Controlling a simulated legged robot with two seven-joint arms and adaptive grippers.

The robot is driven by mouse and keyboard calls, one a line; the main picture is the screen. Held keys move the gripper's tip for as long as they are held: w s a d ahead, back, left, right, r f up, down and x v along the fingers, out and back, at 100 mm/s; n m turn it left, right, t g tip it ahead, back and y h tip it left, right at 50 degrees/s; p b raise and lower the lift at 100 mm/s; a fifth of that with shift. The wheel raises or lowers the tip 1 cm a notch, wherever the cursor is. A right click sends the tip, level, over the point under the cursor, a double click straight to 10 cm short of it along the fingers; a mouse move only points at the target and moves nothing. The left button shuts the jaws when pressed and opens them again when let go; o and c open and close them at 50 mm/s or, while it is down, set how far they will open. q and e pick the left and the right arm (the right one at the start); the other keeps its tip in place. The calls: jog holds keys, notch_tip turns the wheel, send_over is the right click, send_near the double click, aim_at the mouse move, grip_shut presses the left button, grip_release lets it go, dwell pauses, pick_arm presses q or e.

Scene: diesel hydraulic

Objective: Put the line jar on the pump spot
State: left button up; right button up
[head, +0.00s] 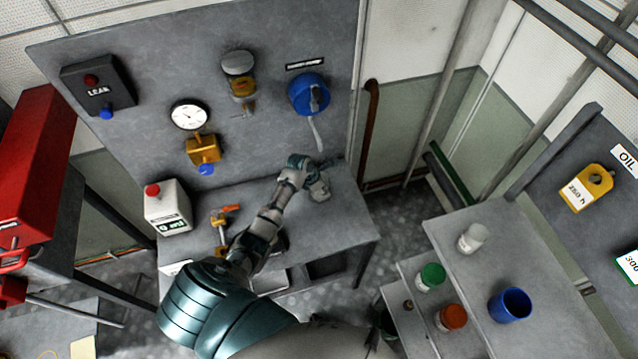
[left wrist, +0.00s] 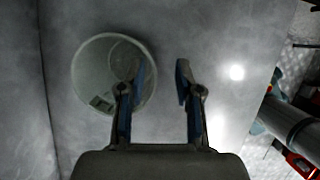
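My left gripper (head: 303,168) is over the far right part of the grey bench, its fingers open and apart in the left wrist view (left wrist: 158,95). A clear, open-topped round jar (left wrist: 90,72) stands on the bench there. One finger overlaps the jar's right side in that view; the other is beyond it, and nothing is held between them. I cannot tell whether the finger touches the jar. In the head view, a pale jar-like shape (head: 319,190) shows beside the gripper. No readable label shows which jar is the line jar, and I cannot make out a marked pump spot.
A blue pump-like unit (head: 303,98) with a hanging spout is on the panel above the gripper. Right steps hold a white-lidded jar (head: 472,238), green-lidded jar (head: 431,277), orange-lidded jar (head: 451,317) and blue cup (head: 510,305).

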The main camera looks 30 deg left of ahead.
pick_arm(q)
jog(key=v, duration=1)
jog(key=shift+a+p, duration=0.35)
pick_arm(e)
jog(key=shift+w+a+r, duration=0.15)
jog(key=shift+a+r, duration=0.25)
jog(key=shift+r, duration=0.15)
pick_arm(q)
jog(key=shift+s+a, duration=0.1)
jog(key=shift+s, duration=0.05)
pick_arm(e)
jog(key=shift+a, duration=0.15)
